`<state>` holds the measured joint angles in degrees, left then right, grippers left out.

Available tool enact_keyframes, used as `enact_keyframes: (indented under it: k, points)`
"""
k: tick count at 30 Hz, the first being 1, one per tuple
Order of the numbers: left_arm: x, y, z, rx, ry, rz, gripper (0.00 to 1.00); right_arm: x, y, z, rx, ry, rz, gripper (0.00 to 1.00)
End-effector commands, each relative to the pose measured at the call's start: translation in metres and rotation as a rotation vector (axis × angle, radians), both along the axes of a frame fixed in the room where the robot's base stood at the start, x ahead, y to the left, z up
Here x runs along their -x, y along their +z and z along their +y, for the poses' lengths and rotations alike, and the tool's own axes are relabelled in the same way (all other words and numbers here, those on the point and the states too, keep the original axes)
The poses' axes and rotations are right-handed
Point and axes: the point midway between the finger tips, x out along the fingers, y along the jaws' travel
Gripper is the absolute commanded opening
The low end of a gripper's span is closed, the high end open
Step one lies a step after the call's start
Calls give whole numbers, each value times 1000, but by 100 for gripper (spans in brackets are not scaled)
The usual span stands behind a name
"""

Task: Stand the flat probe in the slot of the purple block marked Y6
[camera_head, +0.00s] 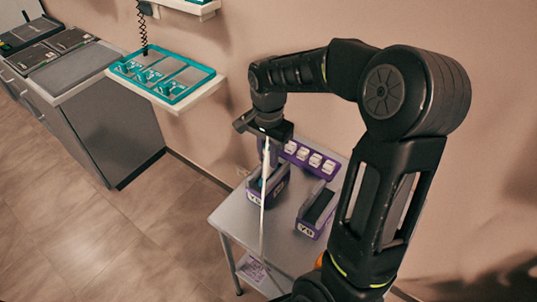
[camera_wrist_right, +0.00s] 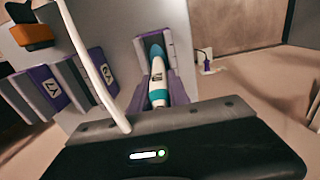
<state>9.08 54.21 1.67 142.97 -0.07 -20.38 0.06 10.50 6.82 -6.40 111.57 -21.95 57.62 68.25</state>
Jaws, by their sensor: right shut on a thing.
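My right gripper (camera_head: 266,138) hangs above the left purple block (camera_head: 281,186) on the small grey table. It is shut on the flat probe, white with teal bands, which shows in the wrist view (camera_wrist_right: 157,82). The probe points down at a purple block's dark slot; I cannot tell how deep its tip is. A white cable (camera_head: 262,225) droops from the gripper past the table's front. A second purple block (camera_head: 312,229) with a dark slot stands to the right. My left gripper is not in view.
A purple strip with several white pieces (camera_head: 314,160) lies at the back of the table (camera_head: 237,213). A wall shelf (camera_head: 193,98) holds a teal tray (camera_head: 201,72). A grey cabinet (camera_head: 115,125) stands left. Open floor lies in front.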

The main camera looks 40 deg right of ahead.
Motion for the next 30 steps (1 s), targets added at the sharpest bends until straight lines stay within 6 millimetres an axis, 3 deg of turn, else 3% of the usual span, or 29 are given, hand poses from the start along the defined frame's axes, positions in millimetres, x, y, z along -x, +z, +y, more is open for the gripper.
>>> enact_keyframes:
  k: [23, 24, 30]
  points:
    - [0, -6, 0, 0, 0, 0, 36, 0, -8, 0, 0, 0, -1, 0]
    - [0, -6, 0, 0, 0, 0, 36, 0, -8, 0, 0, 0, -1, 22]
    - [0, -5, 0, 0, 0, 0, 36, 0, -7, 0, 0, 0, -1, 38]
